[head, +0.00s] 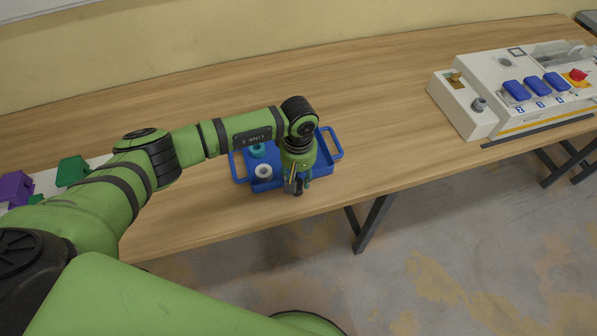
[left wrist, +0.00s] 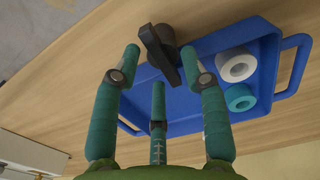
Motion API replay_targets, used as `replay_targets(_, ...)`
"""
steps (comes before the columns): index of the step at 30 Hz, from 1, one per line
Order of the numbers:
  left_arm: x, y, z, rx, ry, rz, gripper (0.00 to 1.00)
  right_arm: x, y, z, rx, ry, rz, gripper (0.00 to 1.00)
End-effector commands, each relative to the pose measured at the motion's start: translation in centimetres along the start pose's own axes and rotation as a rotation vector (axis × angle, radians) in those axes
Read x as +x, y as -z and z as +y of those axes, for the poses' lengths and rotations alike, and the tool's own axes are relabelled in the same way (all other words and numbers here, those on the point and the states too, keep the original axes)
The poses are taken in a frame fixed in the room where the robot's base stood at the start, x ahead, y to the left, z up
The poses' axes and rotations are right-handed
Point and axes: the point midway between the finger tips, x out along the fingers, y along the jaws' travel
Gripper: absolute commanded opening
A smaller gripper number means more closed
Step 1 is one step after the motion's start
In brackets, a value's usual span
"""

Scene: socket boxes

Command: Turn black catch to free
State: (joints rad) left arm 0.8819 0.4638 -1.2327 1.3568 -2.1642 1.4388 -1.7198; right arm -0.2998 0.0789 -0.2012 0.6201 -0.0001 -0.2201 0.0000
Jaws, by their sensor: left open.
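The black catch (left wrist: 162,50) is a dark lever on a round base at the edge of a blue tray (left wrist: 268,60). In the left wrist view, my left gripper (left wrist: 159,66) is open, with two green fingers on either side of the catch and a third finger below it. I cannot tell whether any finger touches the lever. In the head view, my left gripper (head: 294,180) points down at the front edge of the blue tray (head: 332,130); it largely hides the catch there. My right gripper is not in view.
A white ring (head: 263,171) and a teal ring (head: 258,150) lie in the tray. A white socket box (head: 515,112) with blue covers stands at the right. Purple (head: 15,187) and green (head: 72,170) pieces lie at the far left. The table between tray and box is clear.

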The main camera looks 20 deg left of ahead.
Motion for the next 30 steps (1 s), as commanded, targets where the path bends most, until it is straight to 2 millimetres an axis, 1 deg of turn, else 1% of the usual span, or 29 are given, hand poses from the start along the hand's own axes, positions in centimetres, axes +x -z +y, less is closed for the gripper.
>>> replay_targets(4, 0.71, -0.09, 0.00, 0.001, 0.000, -0.002, 0.44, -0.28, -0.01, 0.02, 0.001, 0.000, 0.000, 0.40)
replay_targets(10, 0.79, -0.07, 0.02, 0.001, -0.001, -0.001, 0.44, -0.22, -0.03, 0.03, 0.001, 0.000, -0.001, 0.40)
replay_targets(11, 0.78, -0.07, 0.02, 0.001, -0.001, -0.001, 0.40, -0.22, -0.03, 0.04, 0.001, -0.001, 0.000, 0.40)
replay_targets(12, 0.77, -0.07, 0.02, 0.001, -0.001, -0.001, 0.24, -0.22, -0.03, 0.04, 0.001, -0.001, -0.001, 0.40)
replay_targets(14, 0.76, -0.07, 0.02, 0.001, -0.001, -0.001, 0.00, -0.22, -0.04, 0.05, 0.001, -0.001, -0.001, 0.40)
replay_targets(23, 0.77, -0.07, 0.01, -0.002, -0.001, -0.001, 0.00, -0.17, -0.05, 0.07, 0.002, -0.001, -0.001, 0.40)
replay_targets(30, 0.93, -0.02, 0.01, -0.056, -0.001, 0.000, 0.00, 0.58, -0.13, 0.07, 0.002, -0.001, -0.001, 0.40)
